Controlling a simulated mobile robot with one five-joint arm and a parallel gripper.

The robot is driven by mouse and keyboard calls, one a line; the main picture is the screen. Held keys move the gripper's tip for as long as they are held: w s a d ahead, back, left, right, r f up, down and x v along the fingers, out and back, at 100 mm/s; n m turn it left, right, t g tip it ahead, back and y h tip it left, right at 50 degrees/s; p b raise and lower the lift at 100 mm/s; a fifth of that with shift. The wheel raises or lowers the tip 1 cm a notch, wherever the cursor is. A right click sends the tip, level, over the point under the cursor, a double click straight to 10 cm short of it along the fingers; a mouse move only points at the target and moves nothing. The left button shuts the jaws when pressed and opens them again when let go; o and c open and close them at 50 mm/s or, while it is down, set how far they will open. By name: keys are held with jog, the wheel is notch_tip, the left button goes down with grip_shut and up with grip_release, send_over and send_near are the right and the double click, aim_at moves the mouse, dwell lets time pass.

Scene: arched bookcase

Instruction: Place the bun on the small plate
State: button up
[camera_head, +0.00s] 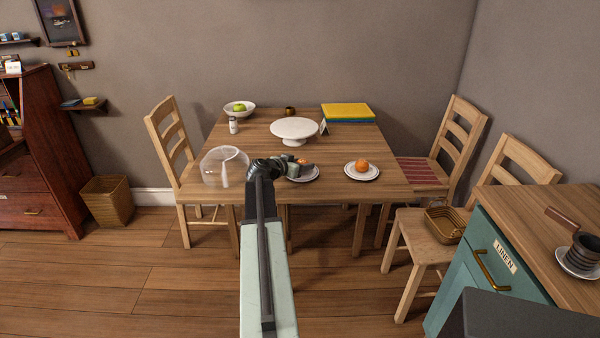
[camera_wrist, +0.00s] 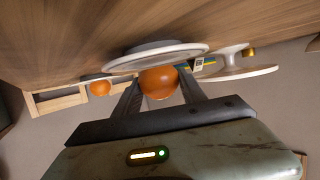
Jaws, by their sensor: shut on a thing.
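My gripper (camera_head: 303,167) is shut on a round orange-brown bun (camera_wrist: 158,82), with a finger on each side of it. In the head view, my gripper mostly hides the bun and part of a small white plate (camera_head: 304,176) at the table's front middle. In the wrist view, which is upside down, the bun is over or at the near edge of that plate (camera_wrist: 150,58). I cannot tell whether they touch. Another small plate (camera_head: 348,172) to the right bears a round orange thing (camera_head: 361,165).
A clear glass dome (camera_head: 220,166) stands left of my gripper. Behind are a white cake stand (camera_head: 294,127), a bowl with green fruit (camera_head: 238,109), a white shaker (camera_head: 233,125) and stacked coloured books (camera_head: 348,112). Chairs flank the table (camera_head: 390,180); its right front corner is bare.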

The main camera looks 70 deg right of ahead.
jog(key=shift+w+f, duration=0.1)
jog(key=shift+f, duration=0.25)
jog(key=o, duration=1.4)
jog(key=shift+c, duration=0.2)
jog(key=shift+a+r+p, duration=0.1)
jog(key=shift+r+p, duration=0.2)
jog(key=shift+p, duration=0.1)
jog(key=p+v, duration=0.3)
jog(key=v, duration=0.7)
jog(key=shift+a+r+p, duration=0.1)
jog(key=shift+a+p, duration=0.25)
jog(key=shift+a, duration=0.05)
jog(key=shift+w+a, duration=0.2)
jog(key=shift+a, duration=0.3)
